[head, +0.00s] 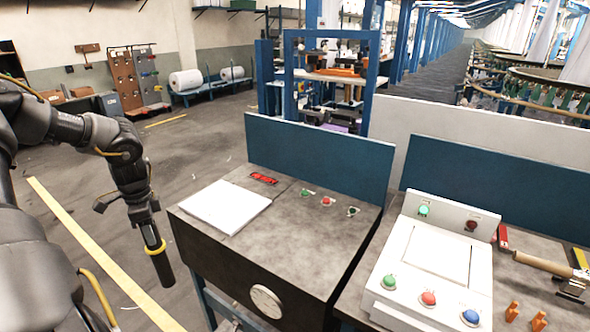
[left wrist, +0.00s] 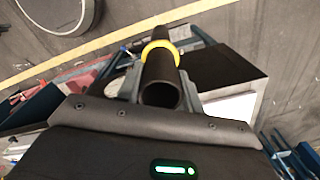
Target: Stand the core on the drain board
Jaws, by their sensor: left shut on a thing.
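The core is a black hollow tube (head: 162,270) with a yellow band, seen in the head view at the left of the bench. My left gripper (head: 150,224) is shut on the core and holds it over the floor, nearly upright with a slight tilt. A flat white board (head: 226,206), which looks like the drain board, lies bare on the bench's left side, to the right of the core. My right gripper is not in view.
The grey bench top (head: 300,235) carries a red item (head: 263,179) and small buttons, with a blue panel (head: 320,160) behind. A white control box (head: 432,270) stands at right, near a wooden-handled tool (head: 542,263). The floor around the held core is clear.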

